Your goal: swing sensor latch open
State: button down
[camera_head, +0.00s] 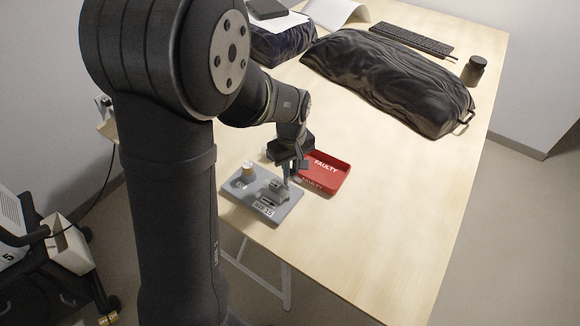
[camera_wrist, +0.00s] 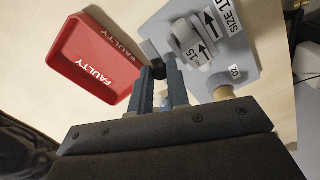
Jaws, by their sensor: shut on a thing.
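A grey rounded fitting with black arrows (camera_wrist: 196,45) stands on a light grey plate (camera_wrist: 246,62) in the wrist view. The fitting (camera_head: 279,189) also shows on the plate (camera_head: 237,192) in the head view. My gripper (camera_wrist: 158,76) points at the fitting's near side. Its blue-grey fingers are shut on a small dark part at the fitting's edge, which I take as the sensor latch (camera_wrist: 149,76). The fingers hide most of it, so its angle cannot be told. In the head view my gripper (camera_head: 288,177) is low over the plate.
A red tray marked FAULTY (camera_head: 336,183) lies close by on the table (camera_head: 390,190) and looks empty. A tan-topped cylinder (camera_head: 248,169) stands on the plate's left part. A black covered bulk (camera_head: 390,78) and a dark jar (camera_head: 473,71) are farther back. The table's right front is clear.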

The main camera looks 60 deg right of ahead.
jog(key=shift+d+n, duration=0.1)
jog(key=shift+n, duration=0.5)
jog(key=c, duration=1.4)
grip_release()
jog(key=shift+o, duration=0.2)
notch_tip(320, 180, up, 18)
jog(key=shift+f, duration=0.25)
jog(key=shift+f, duration=0.15)
notch_tip(320, 180, down, 17)
jog(key=shift+f, duration=0.1)
